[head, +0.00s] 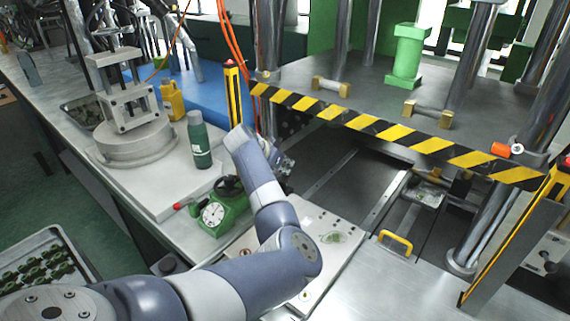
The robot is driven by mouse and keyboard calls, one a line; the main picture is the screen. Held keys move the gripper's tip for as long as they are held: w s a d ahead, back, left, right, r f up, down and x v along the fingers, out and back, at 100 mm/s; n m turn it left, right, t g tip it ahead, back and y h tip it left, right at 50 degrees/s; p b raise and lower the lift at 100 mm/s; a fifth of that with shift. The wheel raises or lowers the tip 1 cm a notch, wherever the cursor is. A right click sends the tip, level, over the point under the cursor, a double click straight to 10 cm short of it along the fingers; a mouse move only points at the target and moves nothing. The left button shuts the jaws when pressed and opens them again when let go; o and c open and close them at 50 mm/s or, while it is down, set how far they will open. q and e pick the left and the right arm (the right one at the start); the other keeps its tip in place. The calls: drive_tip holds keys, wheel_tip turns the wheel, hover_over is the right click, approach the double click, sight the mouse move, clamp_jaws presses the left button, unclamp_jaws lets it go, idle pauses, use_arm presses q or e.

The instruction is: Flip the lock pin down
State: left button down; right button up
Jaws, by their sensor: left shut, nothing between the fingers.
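My left arm reaches in from the lower left and bends up toward the press. My left gripper (285,166) is at the left front of the press opening, below the striped beam, and partly hidden behind my own wrist. It looks small and dark here, shut and empty. I cannot clearly make out the lock pin; it may be hidden behind my wrist or gripper. I cannot tell whether my gripper touches anything. My right gripper is not in view.
The press has a yellow-black striped beam (400,137). A yellow handle (395,242) is on the lower plate. Left of my wrist stand a dark green bottle (199,141) and a green dial gauge (214,214). A tray of green parts (75,250) is at lower left.

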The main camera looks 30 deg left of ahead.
sight(285, 176)
use_arm(q)
drive_tip(key=shift+f, duration=0.2)
drive_tip(key=shift+f+b, duration=0.3)
drive_tip(key=shift+f, duration=1)
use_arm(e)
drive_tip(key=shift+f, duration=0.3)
